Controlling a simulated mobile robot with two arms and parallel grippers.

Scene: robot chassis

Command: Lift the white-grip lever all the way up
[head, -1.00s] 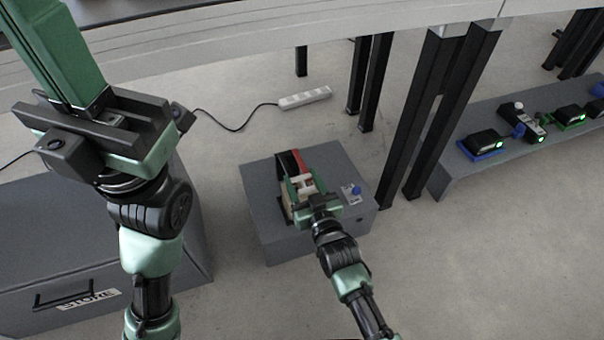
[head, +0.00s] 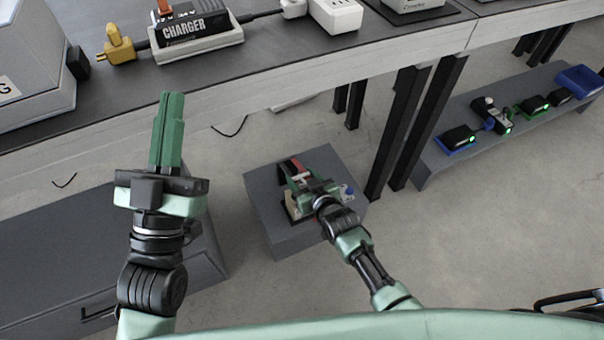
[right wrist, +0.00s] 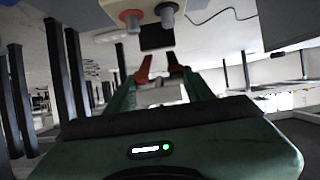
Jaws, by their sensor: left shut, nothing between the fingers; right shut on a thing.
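The lever unit sits on a grey box (head: 262,190) on the floor, with a red part (head: 297,164) showing at its far side. My right gripper (head: 301,176) is at the lever. The right wrist view shows its green fingers on either side of the white grip (right wrist: 161,96), shut on it, with red arms (right wrist: 146,70) beyond. The gripper hides much of the lever in the head view, so its exact angle cannot be told. My left gripper (head: 172,97) is shut and empty, pointing up at the left, in front of the workbench edge.
A workbench (head: 270,70) with a charger (head: 196,35) and a yellow plug (head: 119,43) spans the back. Black table legs (head: 405,130) stand right of the box. A low shelf (head: 440,155) holds several devices. A grey cabinet (head: 60,240) is at the left. Floor at the right front is clear.

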